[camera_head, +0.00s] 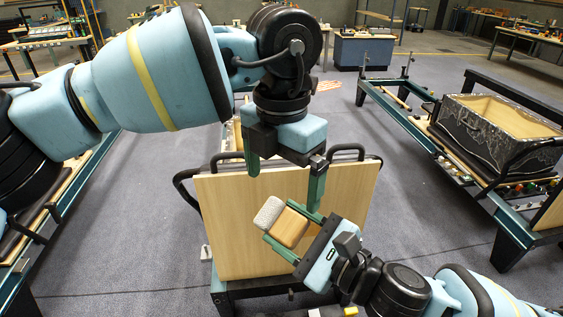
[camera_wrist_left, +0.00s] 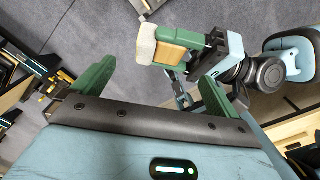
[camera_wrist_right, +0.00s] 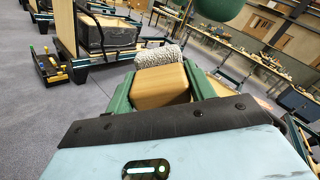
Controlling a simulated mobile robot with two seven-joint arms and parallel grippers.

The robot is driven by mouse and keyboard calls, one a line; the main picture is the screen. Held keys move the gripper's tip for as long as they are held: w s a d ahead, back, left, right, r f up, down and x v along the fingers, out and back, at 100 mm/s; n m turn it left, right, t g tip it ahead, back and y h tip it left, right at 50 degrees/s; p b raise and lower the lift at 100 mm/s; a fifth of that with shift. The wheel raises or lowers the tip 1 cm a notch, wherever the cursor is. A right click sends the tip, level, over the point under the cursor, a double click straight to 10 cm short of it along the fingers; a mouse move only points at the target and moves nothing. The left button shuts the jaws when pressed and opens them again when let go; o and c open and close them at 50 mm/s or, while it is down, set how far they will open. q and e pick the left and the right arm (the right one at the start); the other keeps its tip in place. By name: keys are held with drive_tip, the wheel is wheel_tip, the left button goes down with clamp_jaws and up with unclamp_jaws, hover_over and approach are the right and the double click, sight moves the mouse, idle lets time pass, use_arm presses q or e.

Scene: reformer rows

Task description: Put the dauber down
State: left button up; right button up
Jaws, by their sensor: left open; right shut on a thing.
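The dauber (camera_head: 289,228) is a wooden block with a fuzzy white pad on one end. My right gripper (camera_head: 283,224) is shut on its wooden part, with the pad sticking out past the fingertips. The dauber is held tilted in front of an upright wooden board (camera_head: 232,225); whether it touches the board cannot be told. In the right wrist view the dauber (camera_wrist_right: 160,88) sits between the green fingers, and it also shows in the left wrist view (camera_wrist_left: 171,52). My left gripper (camera_head: 284,178) is open and empty, fingers pointing down, just above the dauber and right gripper.
The board stands on a dark frame with black handles. At right, a black patterned box (camera_head: 497,130) sits on a teal reformer frame (camera_head: 425,135). Another frame (camera_head: 60,215) runs along the left. Grey floor lies clear between the rows. Workbenches stand at the back.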

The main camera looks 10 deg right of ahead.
sight(282, 218)
use_arm(q)
wheel_tip(282, 218, down, 10)
drive_tip(key=shift+r, duration=0.25)
idle(0.3)
drive_tip(key=c, duration=0.9)
drive_tip(key=shift+c, duration=0.9)
use_arm(e)
drive_tip(key=o, duration=0.9)
drive_tip(key=shift+o, duration=0.2)
